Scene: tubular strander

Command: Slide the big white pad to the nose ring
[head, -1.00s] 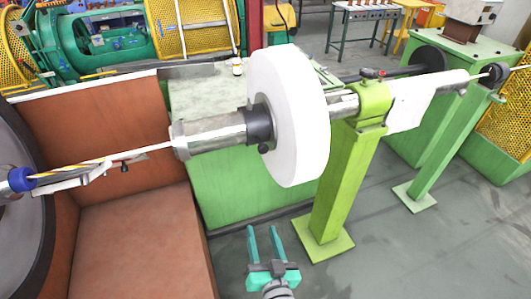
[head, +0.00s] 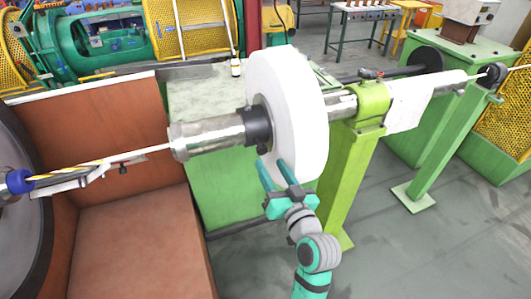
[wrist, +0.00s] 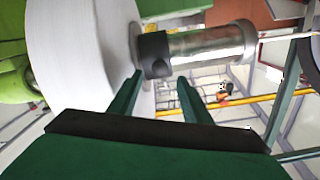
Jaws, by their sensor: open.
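The big white pad (head: 300,100) is a thick upright disc around the horizontal metal tube in the head view. It also fills the upper left of the wrist view (wrist: 75,60). A dark collar (head: 257,125) sits against its left face. The metal nose tube (head: 205,138) runs left from the collar to a ring-like end (head: 178,142). My gripper (head: 276,172) is open and empty, with its fingers pointing up at the pad's lower left side. In the wrist view, the fingers (wrist: 160,92) frame a gap below the collar and tube. I cannot tell whether a finger touches the pad.
A light green post (head: 345,175) carries the tube on the right, with a white cloth (head: 408,105) hanging beyond it. A green cabinet (head: 205,100) stands behind the tube. A brown-red trough (head: 140,235) lies at left. Thin strands run left from the tube's end.

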